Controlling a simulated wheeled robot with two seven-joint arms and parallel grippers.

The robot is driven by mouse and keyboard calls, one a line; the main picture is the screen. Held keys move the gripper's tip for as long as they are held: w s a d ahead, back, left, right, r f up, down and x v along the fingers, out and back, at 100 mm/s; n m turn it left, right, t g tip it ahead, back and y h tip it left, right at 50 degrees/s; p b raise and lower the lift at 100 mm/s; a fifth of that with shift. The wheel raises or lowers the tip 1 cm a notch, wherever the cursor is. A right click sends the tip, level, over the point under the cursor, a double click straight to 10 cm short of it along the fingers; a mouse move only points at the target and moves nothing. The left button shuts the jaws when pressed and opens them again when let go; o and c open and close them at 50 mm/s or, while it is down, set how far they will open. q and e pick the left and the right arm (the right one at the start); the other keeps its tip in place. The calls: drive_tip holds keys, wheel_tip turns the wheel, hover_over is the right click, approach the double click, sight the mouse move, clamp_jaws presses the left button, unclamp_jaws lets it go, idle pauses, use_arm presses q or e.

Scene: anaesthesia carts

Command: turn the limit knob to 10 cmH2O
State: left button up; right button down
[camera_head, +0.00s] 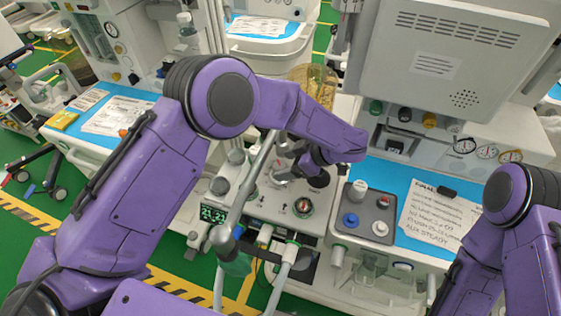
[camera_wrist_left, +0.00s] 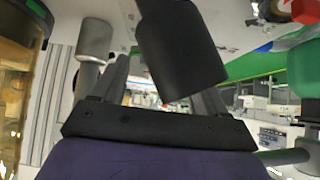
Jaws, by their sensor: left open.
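My left gripper (camera_head: 287,158) is over the machine's grey control block (camera_head: 262,207), partly hidden by my purple forearm. In the left wrist view its fingers (camera_wrist_left: 160,85) are apart. A dark, blunt block (camera_wrist_left: 180,50) stands close in front of them, overlapping the right finger; it looks like a knob, but I cannot tell whether it touches. In the head view a black knob (camera_head: 318,180) shows just below the gripper. No scale is readable. My right gripper is out of view.
A bent grey metal tube (camera_head: 250,185) rises beside the gripper, with hoses below. A grey post (camera_wrist_left: 95,40) stands left of the fingers in the wrist view. An amber canister (camera_head: 316,88) is behind. A panel with blue and red knobs (camera_head: 367,213) lies to the right.

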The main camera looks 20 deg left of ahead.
sight(283, 165)
use_arm(q)
drive_tip(key=x, duration=0.2)
drive_tip(key=shift+w+a+f, duration=0.2)
drive_tip(key=shift+a+f, duration=0.05)
drive_tip(key=shift+f, duration=0.05)
drive_tip(key=shift+a+f, duration=0.2)
drive_tip(key=shift+f, duration=0.05)
drive_tip(key=shift+s, duration=0.1)
drive_tip(key=c, duration=1)
